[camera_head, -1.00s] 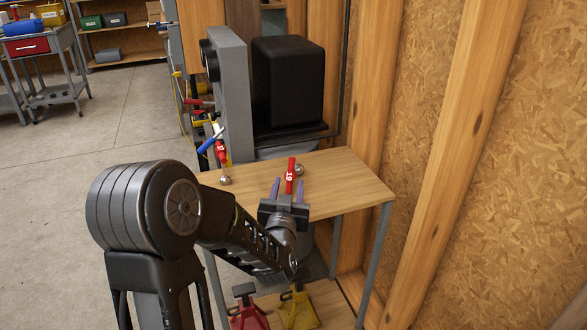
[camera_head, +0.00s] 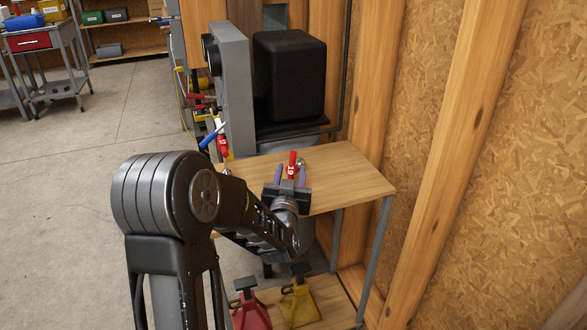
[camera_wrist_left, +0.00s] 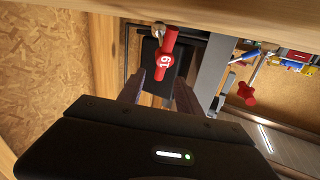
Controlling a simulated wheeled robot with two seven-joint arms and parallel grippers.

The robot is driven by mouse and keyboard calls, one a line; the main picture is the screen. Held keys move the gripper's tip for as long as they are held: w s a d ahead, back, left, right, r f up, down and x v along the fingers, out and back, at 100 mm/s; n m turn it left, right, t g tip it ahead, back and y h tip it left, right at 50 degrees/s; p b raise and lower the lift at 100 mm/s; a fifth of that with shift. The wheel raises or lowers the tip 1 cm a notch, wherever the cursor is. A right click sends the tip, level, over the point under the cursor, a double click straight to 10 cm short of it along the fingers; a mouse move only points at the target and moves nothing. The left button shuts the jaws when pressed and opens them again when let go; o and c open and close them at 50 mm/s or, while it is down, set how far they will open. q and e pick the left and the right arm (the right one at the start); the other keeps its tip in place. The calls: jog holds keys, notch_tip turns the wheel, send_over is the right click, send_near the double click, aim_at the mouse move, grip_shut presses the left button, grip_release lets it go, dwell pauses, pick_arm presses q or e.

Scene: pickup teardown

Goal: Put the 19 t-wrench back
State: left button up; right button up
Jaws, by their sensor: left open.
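The 19 t-wrench, with its red handle (camera_head: 292,163) marked 19, shows above the wooden table in the head view. Its handle (camera_wrist_left: 167,58) and round metal end (camera_wrist_left: 158,32) show in the left wrist view. My left gripper (camera_head: 290,174) is open, its two fingers on either side of the near part of the handle in the head view. In the wrist view the fingertips (camera_wrist_left: 160,80) flank the lower end of the handle, with gaps visible. Whether the wrench rests on the table is hard to tell. My right gripper is not in view.
A wooden table (camera_head: 350,180) has bare room at right. More red and blue handled tools (camera_head: 221,144) hang at its left edge, by a grey upright panel (camera_head: 236,90). A black box (camera_head: 288,75) stands behind. Red (camera_head: 250,308) and yellow (camera_head: 300,302) jack stands sit below.

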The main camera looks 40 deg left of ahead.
aim_at(293, 162)
pick_arm(q)
jog(key=x, duration=0.4)
jog(key=shift+w+a+f, duration=0.15)
jog(key=shift+w+a, duration=0.05)
jog(key=shift+c, duration=0.4)
grip_shut()
dwell(0.5)
